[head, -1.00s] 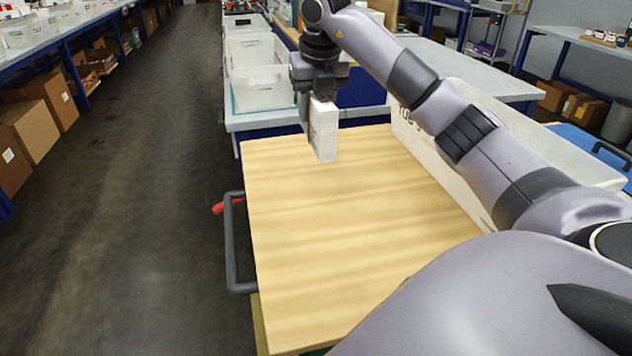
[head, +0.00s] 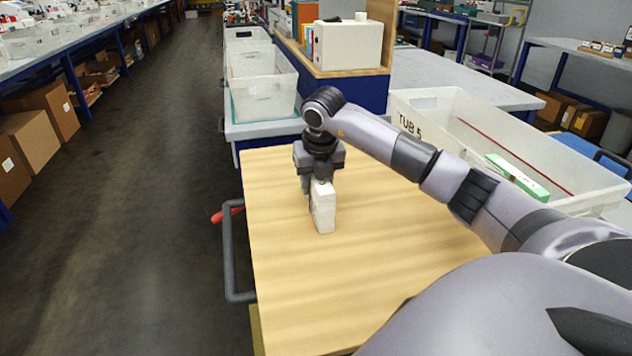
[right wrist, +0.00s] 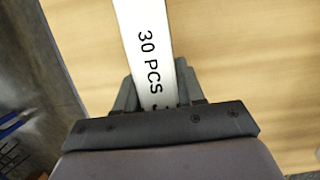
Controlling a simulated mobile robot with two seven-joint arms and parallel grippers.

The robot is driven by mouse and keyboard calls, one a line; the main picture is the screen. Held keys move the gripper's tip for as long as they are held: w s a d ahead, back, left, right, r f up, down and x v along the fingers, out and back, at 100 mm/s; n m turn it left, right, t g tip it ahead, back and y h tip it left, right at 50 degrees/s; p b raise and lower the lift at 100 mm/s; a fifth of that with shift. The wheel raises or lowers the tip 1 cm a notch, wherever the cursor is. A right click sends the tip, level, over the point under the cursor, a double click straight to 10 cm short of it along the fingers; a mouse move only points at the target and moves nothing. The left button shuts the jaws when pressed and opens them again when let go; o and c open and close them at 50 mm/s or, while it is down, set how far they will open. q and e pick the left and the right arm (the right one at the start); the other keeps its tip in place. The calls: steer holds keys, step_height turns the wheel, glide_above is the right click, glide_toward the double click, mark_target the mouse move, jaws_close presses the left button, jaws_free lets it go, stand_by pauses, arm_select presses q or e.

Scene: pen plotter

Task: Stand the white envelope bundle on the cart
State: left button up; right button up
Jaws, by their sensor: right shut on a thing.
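The white envelope bundle (head: 323,210) is upright over the wooden top of the cart (head: 380,265), near its far left part. Its lower end appears at or very close to the wood; I cannot tell for sure whether it touches. My right gripper (head: 319,182) is shut on the upper end of the bundle from above. In the right wrist view the bundle (right wrist: 150,50) shows "30 PCS" on its narrow face, between the fingers (right wrist: 158,92). My left gripper is not in view.
A white tub marked "TUB 5" (head: 440,105) with a green box (head: 517,177) inside stands along the cart's right side. Clear bins (head: 262,90) stand beyond the far edge. The cart's grey handle (head: 229,255) is at left. Most of the wooden top is clear.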

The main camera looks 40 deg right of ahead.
steer(key=shift+f, duration=0.1)
steer(key=o, duration=1.2)
steer(key=shift+c, duration=0.2)
steer(key=shift+r, duration=0.4)
steer(key=p+v, duration=0.1)
steer(key=v, duration=1)
steer(key=shift+r, duration=0.3)
steer(key=shift+s+f, duration=0.1)
